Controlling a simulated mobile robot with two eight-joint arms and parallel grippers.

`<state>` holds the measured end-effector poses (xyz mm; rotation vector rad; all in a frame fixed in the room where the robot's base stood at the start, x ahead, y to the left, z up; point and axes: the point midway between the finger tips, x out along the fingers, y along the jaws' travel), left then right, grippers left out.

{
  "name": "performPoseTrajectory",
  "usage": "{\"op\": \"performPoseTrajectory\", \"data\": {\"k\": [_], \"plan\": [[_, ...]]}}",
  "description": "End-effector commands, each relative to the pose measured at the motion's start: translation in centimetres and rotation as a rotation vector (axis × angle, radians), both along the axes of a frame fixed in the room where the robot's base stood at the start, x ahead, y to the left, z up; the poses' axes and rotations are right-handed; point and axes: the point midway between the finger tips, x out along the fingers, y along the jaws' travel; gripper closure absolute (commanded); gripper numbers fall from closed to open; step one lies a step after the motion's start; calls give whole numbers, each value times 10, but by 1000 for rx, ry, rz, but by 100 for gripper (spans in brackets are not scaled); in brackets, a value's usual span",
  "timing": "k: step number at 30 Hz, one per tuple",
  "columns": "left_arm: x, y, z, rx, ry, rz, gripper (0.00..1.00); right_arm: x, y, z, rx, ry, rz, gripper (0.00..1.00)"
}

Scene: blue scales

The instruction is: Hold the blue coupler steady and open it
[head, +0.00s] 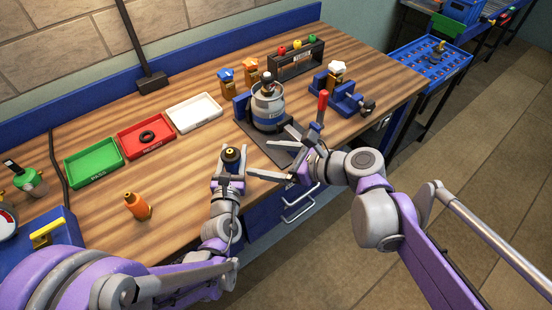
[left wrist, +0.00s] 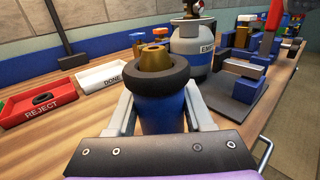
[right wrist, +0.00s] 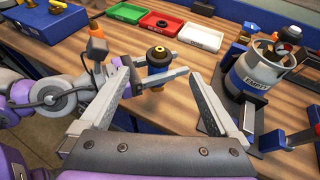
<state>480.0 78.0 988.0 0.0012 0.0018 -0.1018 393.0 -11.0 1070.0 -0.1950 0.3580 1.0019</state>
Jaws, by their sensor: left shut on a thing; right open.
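The blue coupler (head: 233,166) is upright in my left gripper (head: 230,178), above the table's front edge. In the left wrist view its blue body (left wrist: 162,112) is clamped between the two fingers, with a thick black collar (left wrist: 130,72) and a brass top (left wrist: 153,56) above them. My right gripper (head: 262,158) is open and empty, to the right of the coupler, its fingers pointing toward it. In the right wrist view the coupler's black collar (right wrist: 160,58) shows beyond the open fingers (right wrist: 160,82), apart from them.
A grey cylinder labelled EMPTY (head: 267,108) stands on a dark base behind the right gripper, near a red-handled lever (head: 322,106). Green (head: 94,162), red (head: 146,136) and white (head: 194,112) trays lie at left; the red one holds a black ring.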

Motion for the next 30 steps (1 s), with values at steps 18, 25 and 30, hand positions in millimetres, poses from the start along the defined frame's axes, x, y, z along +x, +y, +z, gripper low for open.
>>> {"op": "performPoseTrajectory", "data": {"k": [18, 25, 30], "plan": [[0, 0, 0, 0, 0, 0, 100, 44, 73, -36, -3, -2, 2, 4], [0, 0, 0, 0, 0, 0, 100, 46, 75, -37, -4, -2, 2, 4], [0, 0, 0, 0, 0, 0, 100, 46, 75, -37, -4, -2, 2, 16]]}}
